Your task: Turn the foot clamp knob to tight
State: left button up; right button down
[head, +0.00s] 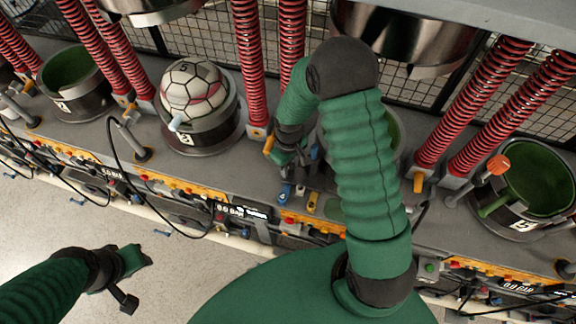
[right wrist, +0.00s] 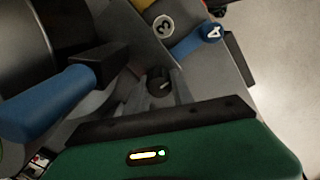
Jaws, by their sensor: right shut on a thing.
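My right gripper (head: 308,160) reaches down to the bench in front of the middle press station, and my own arm hides part of that station. In the right wrist view its fingers (right wrist: 165,98) are closed around a small dark round knob (right wrist: 159,80), which I take to be the foot clamp knob. The knob's marking is too small and dark to read, so I cannot tell its setting. My left gripper (head: 126,284) hangs over the pale floor at lower left, away from the bench; its finger opening is unclear.
A blue handle (right wrist: 45,103) lies close beside the right fingers. Tags 3 (right wrist: 163,24) and 4 (right wrist: 211,33) are just beyond. A ball (head: 194,90) sits in a cup at left. Red springs (head: 249,60) rise along the bench. A green-lined cup (head: 538,190) stands at right.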

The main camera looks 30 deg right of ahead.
aim_at(290, 165)
dwell(0.3)
jog(key=c, duration=1.1)
grip_release()
jog(key=shift+d, duration=0.1)
jog(key=shift+r, duration=0.3)
notch_tip(290, 165, up, 16)
jog(key=b, duration=0.2)
